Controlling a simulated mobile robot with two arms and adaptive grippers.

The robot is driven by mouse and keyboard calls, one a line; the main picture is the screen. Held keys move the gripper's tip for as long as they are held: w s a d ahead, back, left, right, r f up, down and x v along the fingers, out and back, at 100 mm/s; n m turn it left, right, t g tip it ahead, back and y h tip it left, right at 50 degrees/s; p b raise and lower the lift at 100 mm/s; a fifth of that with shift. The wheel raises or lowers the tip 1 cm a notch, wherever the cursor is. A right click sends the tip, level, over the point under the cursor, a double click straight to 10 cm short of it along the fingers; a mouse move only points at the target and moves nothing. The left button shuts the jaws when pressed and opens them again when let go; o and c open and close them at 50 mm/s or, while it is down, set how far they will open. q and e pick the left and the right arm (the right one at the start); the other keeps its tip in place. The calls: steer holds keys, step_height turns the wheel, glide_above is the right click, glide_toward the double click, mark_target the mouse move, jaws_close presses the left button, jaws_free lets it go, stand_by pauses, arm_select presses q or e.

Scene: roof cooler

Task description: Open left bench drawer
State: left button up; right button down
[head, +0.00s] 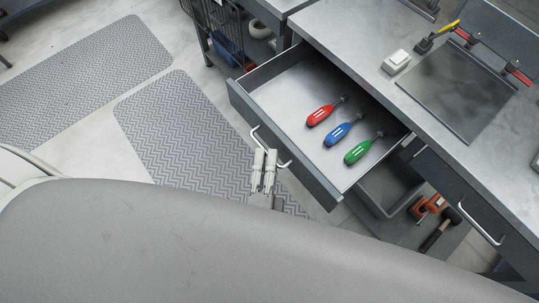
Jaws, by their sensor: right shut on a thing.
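The left bench drawer (243,107) stands pulled far out from the grey workbench (345,37), with its inside in full view. A red screwdriver (320,115), a blue screwdriver (338,133) and a green screwdriver (358,153) lie side by side in it. The silver bar handle (284,162) is on the drawer's front. My right gripper (264,159) is at the middle of this handle and shut on it; its fingers cover part of the bar. My left gripper is not in view.
A second closed drawer with a handle (480,226) is at the right. Below are a grey bin (378,190), an orange clamp (424,207) and a mallet (440,231). Patterned mats (180,125) lie on the floor, clear in front of the drawer. A wire cart (222,37) stands beyond.

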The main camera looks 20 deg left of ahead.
steer(key=c, duration=1.6)
jaws_free()
steer(key=shift+o, duration=0.2)
